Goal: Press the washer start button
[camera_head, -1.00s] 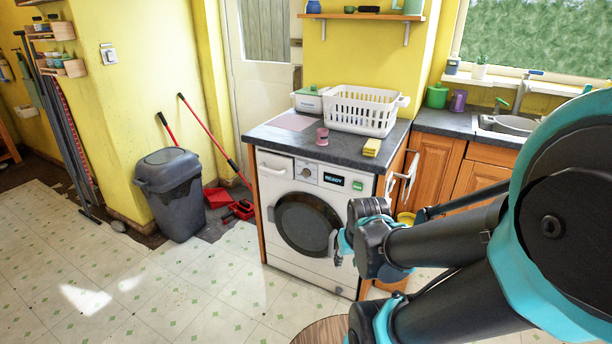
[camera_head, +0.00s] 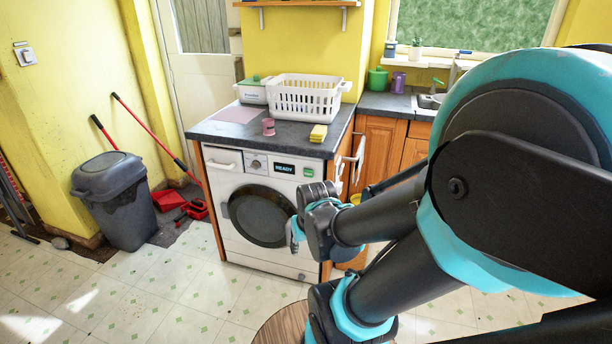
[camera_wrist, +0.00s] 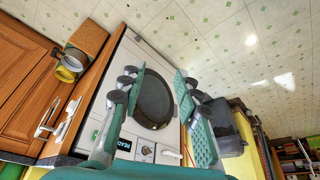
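The white washer (camera_head: 227,190) is built in under a dark worktop, with a round dark door (camera_head: 258,215). Its display (camera_head: 285,168) reads READY. A green start button (camera_head: 308,172) sits right of the display on the front panel. My gripper (camera_head: 300,212) appears in front of the washer's right side, below the button in the picture; contact is not visible. In the wrist view, my gripper (camera_wrist: 158,85) has its fingers spread and empty, framing the washer door (camera_wrist: 154,98).
White handles (camera_head: 358,158) stick out at the washer's right. A grey bin (camera_head: 115,200) stands left. A round wooden top (camera_head: 275,325) is below my arm.

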